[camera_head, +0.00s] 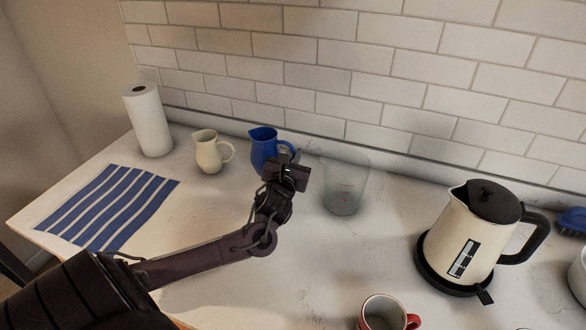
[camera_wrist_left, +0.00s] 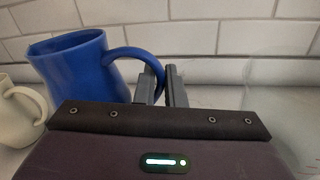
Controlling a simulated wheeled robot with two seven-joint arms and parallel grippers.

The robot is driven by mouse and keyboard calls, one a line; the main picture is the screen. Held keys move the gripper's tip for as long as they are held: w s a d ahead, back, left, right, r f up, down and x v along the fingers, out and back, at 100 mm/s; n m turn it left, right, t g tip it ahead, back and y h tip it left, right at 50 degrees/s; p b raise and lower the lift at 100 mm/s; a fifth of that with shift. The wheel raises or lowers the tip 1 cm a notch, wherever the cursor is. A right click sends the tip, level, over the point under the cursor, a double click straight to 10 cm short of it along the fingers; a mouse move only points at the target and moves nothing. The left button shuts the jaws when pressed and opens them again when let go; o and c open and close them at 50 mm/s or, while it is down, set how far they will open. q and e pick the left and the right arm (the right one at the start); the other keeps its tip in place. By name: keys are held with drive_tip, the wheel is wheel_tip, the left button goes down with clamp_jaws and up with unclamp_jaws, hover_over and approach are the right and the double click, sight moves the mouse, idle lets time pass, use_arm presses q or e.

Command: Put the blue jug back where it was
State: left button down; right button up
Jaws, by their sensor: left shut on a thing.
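The blue jug (camera_head: 263,146) stands near the back of the counter by the tiled wall, its handle toward the right. It looks upright in the head view; whether its base touches the counter is hard to tell. My left gripper (camera_head: 289,162) is at the jug's right side, shut on its handle. In the left wrist view, the blue jug (camera_wrist_left: 80,68) fills the left side, and the fingers of my left gripper (camera_wrist_left: 160,84) close on the handle. The gripper hides part of the jug in the head view. My right gripper is not in view.
A cream jug (camera_head: 209,152) stands close on the left, a clear measuring jug (camera_head: 344,186) close on the right. A paper roll (camera_head: 148,121), striped cloth (camera_head: 108,207), kettle (camera_head: 470,240) and red mug (camera_head: 384,314) stand or lie farther off. The middle front counter is bare.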

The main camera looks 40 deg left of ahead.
use_arm(q)
drive_tip(key=shift+f, duration=2.6)
drive_tip(key=c, duration=1.5)
unclamp_jaws()
drive_tip(key=shift+c, duration=0.2)
drive_tip(key=shift+s+d+p, duration=0.25)
drive_tip(key=shift+s+p, duration=0.15)
drive_tip(key=shift+p, duration=0.25)
drive_tip(key=p+v, duration=0.7)
drive_tip(key=v, duration=0.3)
drive_tip(key=shift+s+d+r, duration=0.1)
drive_tip(key=shift+s, duration=0.1)
drive_tip(key=shift+s+d, duration=0.15)
drive_tip(key=shift+s, duration=0.2)
